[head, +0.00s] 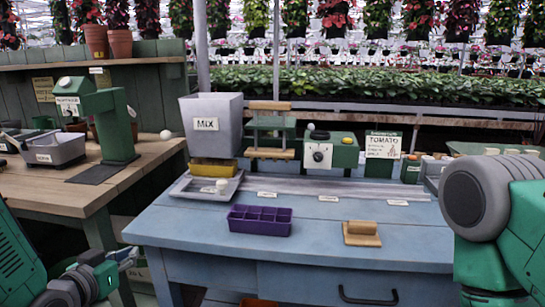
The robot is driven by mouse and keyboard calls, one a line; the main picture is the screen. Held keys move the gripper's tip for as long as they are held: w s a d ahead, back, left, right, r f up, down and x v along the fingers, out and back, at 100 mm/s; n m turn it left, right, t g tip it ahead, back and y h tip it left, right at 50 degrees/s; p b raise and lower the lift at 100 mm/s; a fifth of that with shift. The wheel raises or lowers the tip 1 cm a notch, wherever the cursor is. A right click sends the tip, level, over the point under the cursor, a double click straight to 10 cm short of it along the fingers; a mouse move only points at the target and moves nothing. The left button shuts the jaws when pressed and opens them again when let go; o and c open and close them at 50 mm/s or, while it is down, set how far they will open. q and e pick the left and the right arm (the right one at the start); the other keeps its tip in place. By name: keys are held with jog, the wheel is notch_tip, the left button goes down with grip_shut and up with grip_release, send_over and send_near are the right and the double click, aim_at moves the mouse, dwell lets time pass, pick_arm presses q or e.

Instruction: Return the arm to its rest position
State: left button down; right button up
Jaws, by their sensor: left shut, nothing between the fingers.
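My left arm comes in from the lower left, green with dark grey joints. Its gripper (126,258) is small in view, shut and empty, in front of the left end of the blue workbench (190,235). It is apart from the purple seed tray (259,220) on the bench. My right arm fills the right edge with a large grey joint and green links. Its gripper is outside the picture.
On the blue bench stand a grey MIX bin (212,125), a wooden block tool (361,234), a green dial box (330,152) and a TOMATO sign (383,150). A wooden table (130,170) at left holds a green machine (112,122) and grey tray (55,150).

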pick_arm(q)
jog(key=s+d+f+g+y+p, duration=0.1)
jog(key=s+d+f+g, duration=0.2)
jog(key=s+f+g, duration=0.85)
jog(key=s+f, duration=0.3)
jog(key=s, duration=0.4)
jog(key=s+f+g+y, duration=0.1)
jog(key=s+f, duration=0.3)
jog(key=s, duration=0.4)
jog(key=s+f+g+p, duration=0.1)
jog(key=s+f, duration=0.3)
jog(key=s, duration=0.4)
jog(key=shift+f+n+y, duration=0.2)
jog(key=shift+n+y, duration=0.1)
jog(key=shift+n, duration=0.1)
pick_arm(e)
notch_tip(320, 180, up, 2)
jog(key=shift+r, duration=0.15)
pick_arm(q)
jog(key=shift+a+g, duration=0.1)
jog(key=shift+g, duration=0.15)
pick_arm(e)
grip_shut()
pick_arm(q)
jog(key=shift+w, duration=0.15)
